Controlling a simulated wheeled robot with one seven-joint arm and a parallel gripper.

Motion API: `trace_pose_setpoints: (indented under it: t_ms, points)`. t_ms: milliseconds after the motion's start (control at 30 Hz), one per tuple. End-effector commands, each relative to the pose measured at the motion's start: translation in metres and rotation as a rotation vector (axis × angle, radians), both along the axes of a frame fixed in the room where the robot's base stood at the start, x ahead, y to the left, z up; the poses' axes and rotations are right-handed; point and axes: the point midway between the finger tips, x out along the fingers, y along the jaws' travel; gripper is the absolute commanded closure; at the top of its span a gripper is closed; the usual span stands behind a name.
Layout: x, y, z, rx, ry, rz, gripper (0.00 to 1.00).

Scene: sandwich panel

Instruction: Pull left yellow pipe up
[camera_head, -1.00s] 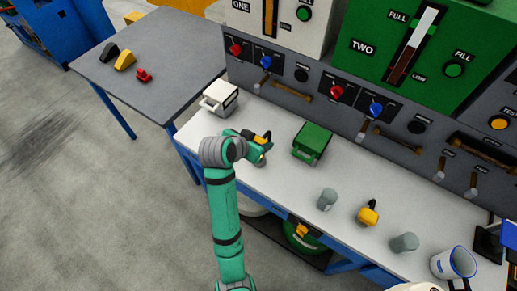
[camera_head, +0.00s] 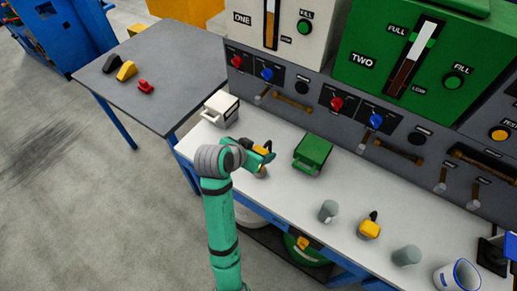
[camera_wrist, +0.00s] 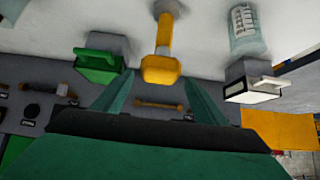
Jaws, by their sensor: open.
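The left yellow pipe (camera_head: 262,149) stands on the white worktop between the white box and the green box, partly hidden by my arm in the head view. In the wrist view the yellow pipe (camera_wrist: 164,35) hangs from the top of the picture, with a wider yellow end (camera_wrist: 160,70) nearest me. My gripper (camera_wrist: 158,78) is open, its two green fingers spread to either side of that end. I see no clear contact. In the head view my gripper (camera_head: 268,157) is right beside the pipe. Another yellow pipe (camera_head: 369,230) stands further right.
A white box (camera_head: 221,109) is left of the pipe and a green box (camera_head: 313,155) is right of it. Two grey cylinders (camera_head: 328,211) (camera_head: 407,256) and a white-blue cup (camera_head: 457,276) stand at the right. A control panel with knobs (camera_head: 336,103) rises behind. A grey side table (camera_head: 165,70) is at left.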

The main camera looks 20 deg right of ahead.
Motion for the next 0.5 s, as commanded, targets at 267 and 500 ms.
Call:
trace_pose_setpoints:
  t_ms: [267,500]
  points:
    - [-0.021,0.030,0.038,0.000,-0.007,0.003,0.34]
    - [-0.036,0.051,0.062,-0.001,-0.006,0.007,0.34]
